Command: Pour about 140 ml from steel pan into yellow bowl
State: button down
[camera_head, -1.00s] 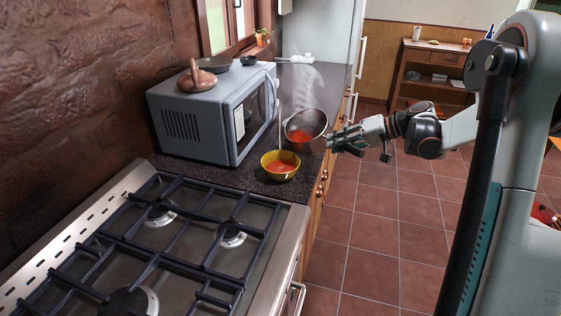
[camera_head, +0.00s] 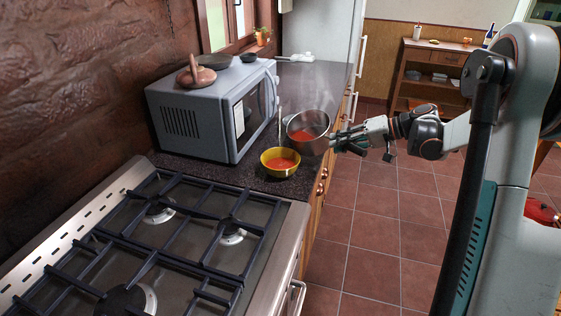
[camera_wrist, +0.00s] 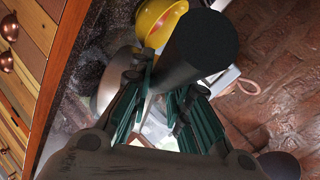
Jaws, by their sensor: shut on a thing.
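The steel pan (camera_head: 314,146) is tilted toward the yellow bowl, with red liquid showing inside it. My gripper (camera_head: 343,140) is shut on the pan's handle from the right. In the wrist view, the dark handle (camera_wrist: 200,48) lies between the fingers of my gripper (camera_wrist: 165,95), and it hides most of the pan. The yellow bowl (camera_head: 281,170) stands upright on the counter, just in front and left of the pan, and holds red liquid. It also shows at the top of the wrist view (camera_wrist: 152,22). I cannot make out a stream between pan and bowl.
A grey microwave (camera_head: 180,125) with a pot and dishes on top stands left of the bowl. A gas hob (camera_head: 190,235) lies in front. The dark counter (camera_head: 318,80) is mostly clear behind the pan. The counter's right edge drops to the tiled floor.

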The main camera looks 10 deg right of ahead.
jog(key=w+d+f+m+y+b, duration=0.2)
jog(key=d+f+y+b, duration=0.1)
jog(key=d+f+b, duration=0.2)
jog(key=shift+d+m+y, duration=0.3)
jog(key=shift+d+y, duration=0.05)
jog(key=shift+y, duration=0.05)
